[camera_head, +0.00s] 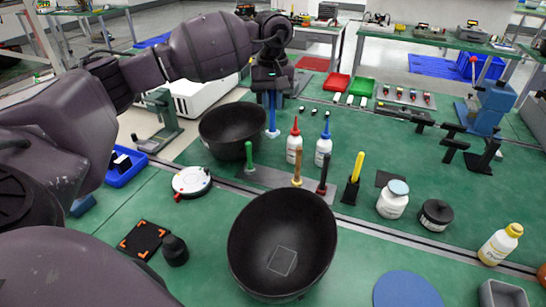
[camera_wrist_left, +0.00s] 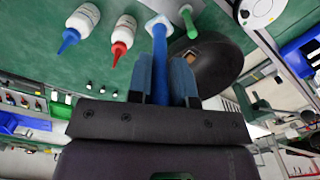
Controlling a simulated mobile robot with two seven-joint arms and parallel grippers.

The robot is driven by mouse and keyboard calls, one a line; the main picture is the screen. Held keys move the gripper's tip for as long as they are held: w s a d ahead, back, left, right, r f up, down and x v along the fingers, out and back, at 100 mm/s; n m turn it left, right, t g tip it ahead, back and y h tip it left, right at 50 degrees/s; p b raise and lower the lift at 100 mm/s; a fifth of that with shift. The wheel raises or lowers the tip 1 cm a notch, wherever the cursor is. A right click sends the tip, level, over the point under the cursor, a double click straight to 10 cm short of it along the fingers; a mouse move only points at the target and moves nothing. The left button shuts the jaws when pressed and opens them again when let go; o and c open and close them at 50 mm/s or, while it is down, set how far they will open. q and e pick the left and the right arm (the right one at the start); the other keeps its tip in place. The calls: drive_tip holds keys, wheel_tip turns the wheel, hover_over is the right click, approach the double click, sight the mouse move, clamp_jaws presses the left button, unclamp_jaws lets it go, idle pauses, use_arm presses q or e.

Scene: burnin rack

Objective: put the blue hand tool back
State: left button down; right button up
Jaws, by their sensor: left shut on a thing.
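The blue hand tool (camera_head: 272,108) hangs upright below my left gripper (camera_head: 271,84), behind the tool row. The left wrist view shows the tool (camera_wrist_left: 160,55) between the fingers of the left gripper (camera_wrist_left: 163,78), which is shut on it. Its lower end is wider and pale; I cannot tell whether it touches the table. A grey rack strip (camera_head: 272,179) holds a green-handled tool (camera_head: 249,156), an orange-brown one (camera_head: 297,163) and a dark one (camera_head: 323,172). My right gripper is not in view.
A black bowl (camera_head: 222,130) stands just left of the blue tool, and a larger one (camera_head: 280,240) in front. Red-capped (camera_head: 294,145) and blue-capped (camera_head: 324,148) bottles stand to its right. A yellow-handled tool (camera_head: 357,166) stands in a black holder.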

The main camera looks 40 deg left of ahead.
sight(273, 126)
use_arm(q)
wheel_tip(273, 126, down, 15)
drive_tip(key=shift+f, duration=0.2)
idle(0.4)
drive_tip(key=shift+f+b, duration=0.15)
drive_tip(key=shift+b, duration=0.2)
drive_tip(key=c, duration=1)
unclamp_jaws()
wheel_tip(273, 126, up, 12)
drive_tip(key=shift+w+r, duration=0.1)
drive_tip(key=shift+r, duration=0.05)
